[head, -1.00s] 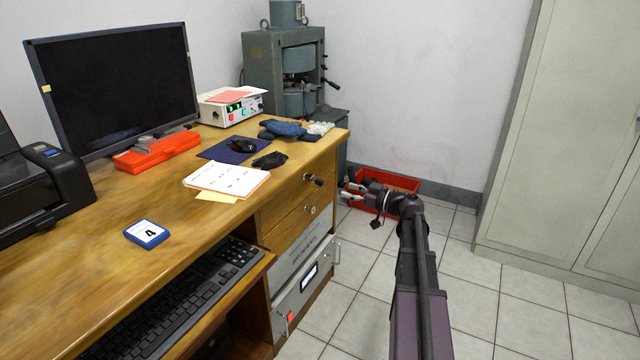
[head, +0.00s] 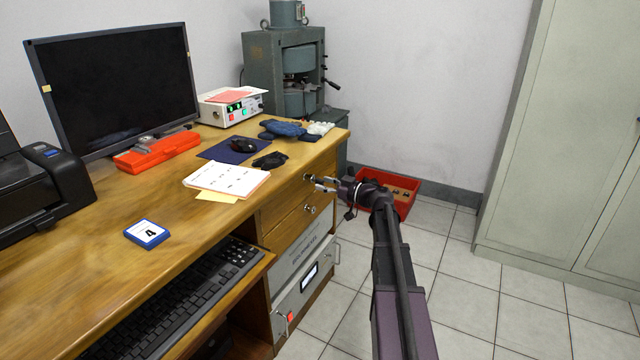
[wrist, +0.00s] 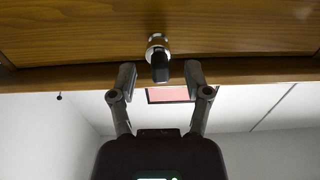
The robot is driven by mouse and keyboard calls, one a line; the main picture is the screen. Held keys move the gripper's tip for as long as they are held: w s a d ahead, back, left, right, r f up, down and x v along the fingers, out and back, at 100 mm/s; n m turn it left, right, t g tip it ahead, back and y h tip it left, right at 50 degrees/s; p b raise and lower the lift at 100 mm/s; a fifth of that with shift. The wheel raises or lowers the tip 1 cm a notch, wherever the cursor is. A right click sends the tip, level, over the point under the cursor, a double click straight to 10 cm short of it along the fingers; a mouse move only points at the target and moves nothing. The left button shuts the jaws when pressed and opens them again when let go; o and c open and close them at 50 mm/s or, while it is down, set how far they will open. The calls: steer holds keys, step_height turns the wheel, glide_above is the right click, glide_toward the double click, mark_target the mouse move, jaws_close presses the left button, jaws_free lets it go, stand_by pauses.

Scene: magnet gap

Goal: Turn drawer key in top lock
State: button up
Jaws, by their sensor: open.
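The top lock with its dark-headed key (wrist: 160,68) sits in the wooden top drawer front (wrist: 230,30) in the wrist view. In the head view the top drawer (head: 290,188) is at the desk's right end, and its lock is partly behind my fingers. My gripper (wrist: 160,78) is open, with one finger on each side of the key head. Whether either finger touches the key I cannot tell. My gripper also shows in the head view (head: 322,184), reaching left to the drawer front. A second lock (head: 310,209) is on the drawer below.
A metal rack unit (head: 300,290) with a handle is under the drawers. A red bin (head: 402,192) stands on the floor behind my arm. Tiled floor to the right is clear.

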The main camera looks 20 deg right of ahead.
steer(key=shift+w+a, duration=0.1)
steer(key=shift+w, duration=0.05)
jaws_close()
stand_by(0.4)
steer(key=shift+n, duration=1.7)
steer(key=shift+a, duration=0.1)
steer(key=shift+n, duration=1.8)
